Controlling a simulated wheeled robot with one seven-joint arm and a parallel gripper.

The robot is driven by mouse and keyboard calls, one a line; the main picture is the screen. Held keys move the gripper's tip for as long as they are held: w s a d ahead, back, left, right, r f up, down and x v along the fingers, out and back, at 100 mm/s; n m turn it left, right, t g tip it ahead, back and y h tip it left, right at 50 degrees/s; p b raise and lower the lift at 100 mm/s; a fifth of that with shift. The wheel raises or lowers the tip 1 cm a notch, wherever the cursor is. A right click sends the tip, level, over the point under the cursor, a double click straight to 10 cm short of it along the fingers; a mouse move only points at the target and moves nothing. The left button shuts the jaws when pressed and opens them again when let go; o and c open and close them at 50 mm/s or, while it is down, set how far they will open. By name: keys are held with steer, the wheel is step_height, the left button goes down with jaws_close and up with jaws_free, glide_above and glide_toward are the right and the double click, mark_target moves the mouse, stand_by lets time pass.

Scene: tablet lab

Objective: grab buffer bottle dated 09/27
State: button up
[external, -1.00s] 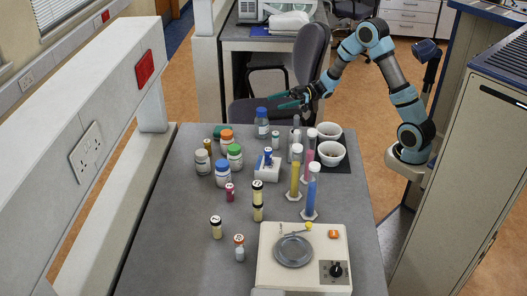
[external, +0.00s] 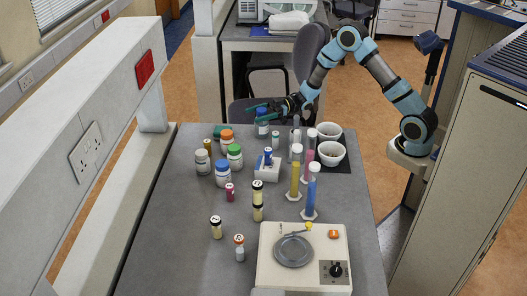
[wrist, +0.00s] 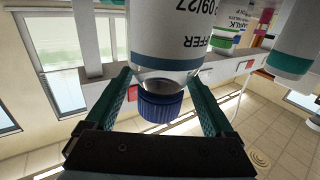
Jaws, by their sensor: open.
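The buffer bottle (wrist: 180,35) is clear with a white label reading 09/27 and a dark blue ribbed cap (wrist: 160,105). It appears upside down in the wrist view. In the external view the bottle (external: 262,130) stands upright at the far side of the grey bench. My gripper (external: 262,109) is at its cap there, partly covering it. In the wrist view my gripper (wrist: 162,73) is open, with one green finger on each side of the cap and visible gaps. Neither finger seems to touch it.
White jars with green (external: 235,160), orange and blue caps stand to the left on the bench (external: 170,250). A small vial (external: 276,140), tall coloured cylinders (external: 295,180) and white bowls (external: 329,131) stand to the right. A balance (external: 268,270) is at the near end.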

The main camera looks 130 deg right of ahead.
steer(key=shift+w+d, duration=0.1)
steer(key=shift+w, duration=0.3)
jaws_close()
stand_by(0.4)
stand_by(0.4)
